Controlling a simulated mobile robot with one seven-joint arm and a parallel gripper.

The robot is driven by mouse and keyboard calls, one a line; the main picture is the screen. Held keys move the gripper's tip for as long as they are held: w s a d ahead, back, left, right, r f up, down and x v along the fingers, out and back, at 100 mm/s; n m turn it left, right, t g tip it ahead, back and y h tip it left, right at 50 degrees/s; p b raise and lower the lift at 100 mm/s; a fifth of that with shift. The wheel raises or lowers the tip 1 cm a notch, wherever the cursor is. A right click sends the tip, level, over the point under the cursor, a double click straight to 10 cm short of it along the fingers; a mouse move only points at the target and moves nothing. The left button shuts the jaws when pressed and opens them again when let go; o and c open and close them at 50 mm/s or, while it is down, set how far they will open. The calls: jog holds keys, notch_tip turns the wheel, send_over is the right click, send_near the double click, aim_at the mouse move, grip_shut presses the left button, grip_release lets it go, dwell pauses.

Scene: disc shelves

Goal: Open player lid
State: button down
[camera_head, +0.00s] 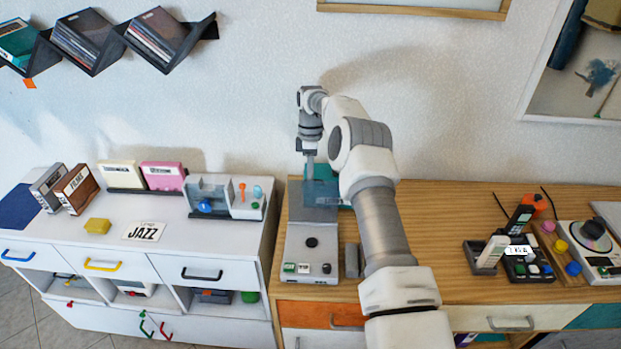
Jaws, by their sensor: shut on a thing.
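The player (311,245) is a grey box on the wooden cabinet, with a round dark disc spindle or knob on its top and small green, white and black controls at its front. Its lid (318,208) looks like a translucent bluish panel, raised at the back of the player. My gripper (309,168) points down at the lid's upper part and is shut on it. The fingertips are small here, and my arm hides the area right of the lid.
A white cabinet (225,240) with cases, a JAZZ card (144,231) and a yellow block (97,226) stands left. Small devices (520,255) crowd the wooden top at right. A zigzag shelf (110,45) hangs upper left.

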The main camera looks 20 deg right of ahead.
jog(key=shift+w+d+f, duration=0.35)
jog(key=shift+w+f, duration=0.05)
jog(key=shift+w, duration=0.15)
jog(key=c, duration=1)
grip_release()
jog(key=shift+w+f, duration=0.1)
jog(key=shift+o, duration=0.2)
jog(key=shift+w+f, duration=0.15)
jog(key=shift+r, duration=0.35)
jog(key=p+v, duration=0.5)
jog(key=v, duration=0.2)
jog(key=shift+a, duration=0.1)
